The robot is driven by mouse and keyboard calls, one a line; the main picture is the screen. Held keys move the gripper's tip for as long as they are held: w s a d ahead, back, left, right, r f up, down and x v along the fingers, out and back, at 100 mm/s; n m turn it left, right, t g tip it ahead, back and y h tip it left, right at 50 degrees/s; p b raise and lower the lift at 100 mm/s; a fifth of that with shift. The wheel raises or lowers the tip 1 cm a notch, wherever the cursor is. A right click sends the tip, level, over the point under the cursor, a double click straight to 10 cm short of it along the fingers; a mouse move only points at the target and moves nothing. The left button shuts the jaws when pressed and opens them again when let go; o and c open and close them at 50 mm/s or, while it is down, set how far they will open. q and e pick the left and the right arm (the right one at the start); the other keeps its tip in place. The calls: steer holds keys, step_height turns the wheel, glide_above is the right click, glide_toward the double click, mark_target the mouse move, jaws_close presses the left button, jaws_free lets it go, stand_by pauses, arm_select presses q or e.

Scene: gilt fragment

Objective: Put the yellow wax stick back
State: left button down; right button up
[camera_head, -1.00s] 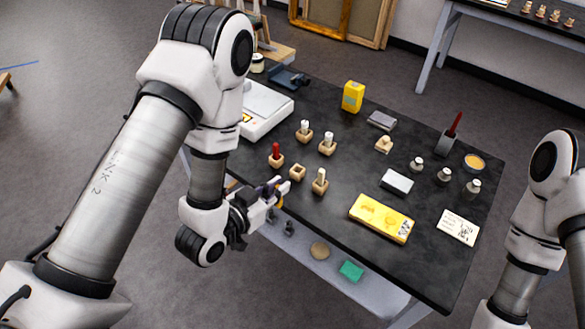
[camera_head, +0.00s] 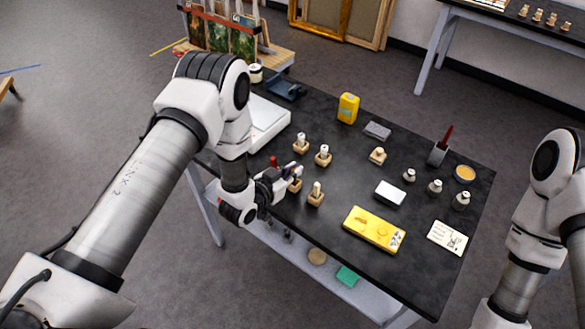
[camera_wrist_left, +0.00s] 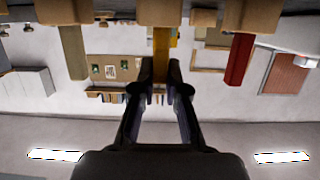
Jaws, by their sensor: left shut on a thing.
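My left gripper (camera_head: 292,172) is at the near left edge of the dark table (camera_head: 330,225), at a small wooden block (camera_head: 295,186) partly hidden behind it. In the left wrist view, which looks upside down, the fingers (camera_wrist_left: 160,72) are shut on a yellow wax stick (camera_wrist_left: 161,44). The stick's far end meets a wooden block (camera_wrist_left: 160,12); I cannot tell how deep it sits. A red stick (camera_wrist_left: 239,60) and a pale stick (camera_wrist_left: 73,52) stand in blocks on either side. My right gripper is out of view.
Blocks with pale sticks (camera_head: 316,190) (camera_head: 323,155) (camera_head: 301,143) stand close by.

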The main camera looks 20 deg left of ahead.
arm_select(q)
steer(key=shift+s+d+f, duration=0.1)
steer(key=shift+f, duration=0.05)
steer(key=c, duration=1.2)
jaws_free()
steer(key=shift+d, duration=0.1)
